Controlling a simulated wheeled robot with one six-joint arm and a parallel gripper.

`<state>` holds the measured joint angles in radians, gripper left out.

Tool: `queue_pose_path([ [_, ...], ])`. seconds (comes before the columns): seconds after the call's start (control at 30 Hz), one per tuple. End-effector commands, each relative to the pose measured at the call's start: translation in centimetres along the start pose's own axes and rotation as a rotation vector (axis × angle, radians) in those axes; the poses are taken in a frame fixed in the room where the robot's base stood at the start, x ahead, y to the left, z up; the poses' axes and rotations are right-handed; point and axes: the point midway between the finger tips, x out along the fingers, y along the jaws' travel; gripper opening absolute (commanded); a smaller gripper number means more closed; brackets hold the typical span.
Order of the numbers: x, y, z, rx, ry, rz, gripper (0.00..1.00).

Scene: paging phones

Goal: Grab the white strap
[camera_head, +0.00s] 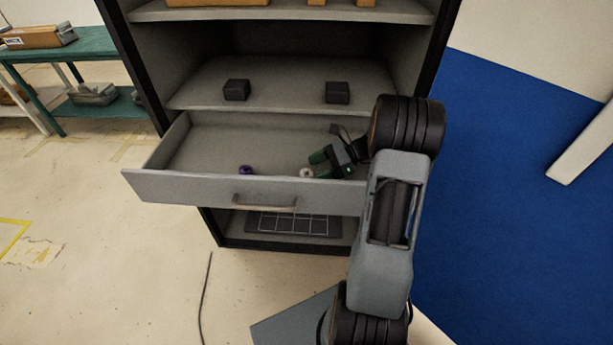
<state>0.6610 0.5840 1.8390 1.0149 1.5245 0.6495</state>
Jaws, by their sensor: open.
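A small white rolled item (306,173), which looks like the white strap, lies in the open grey drawer (165,187), close behind its front panel. A purple rolled item (246,170) lies to its left. My gripper (319,166) is inside the drawer area, just right of the white item, with its green-tipped fingers pointing left. The fingers are apart and the white item is close to the lower fingertip. I cannot tell whether they touch.
The drawer's front panel has a handle (264,203). Above it, a shelf (285,78) holds two dark boxes (236,90) (338,93). A wire grid (292,224) lies in the bottom compartment. A green table (85,45) stands at left. The drawer's left half is mostly empty.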

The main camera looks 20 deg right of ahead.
Motion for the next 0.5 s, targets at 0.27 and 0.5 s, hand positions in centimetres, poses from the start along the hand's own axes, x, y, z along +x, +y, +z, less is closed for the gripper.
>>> queue_pose_path([
  [0.27, 2.9, 0.0, 0.0, 0.001, 0.001, 0.000, 0.74],
  [0.5, 2.9, 0.0, 0.0, 0.000, 0.001, 0.000, 0.66],
])
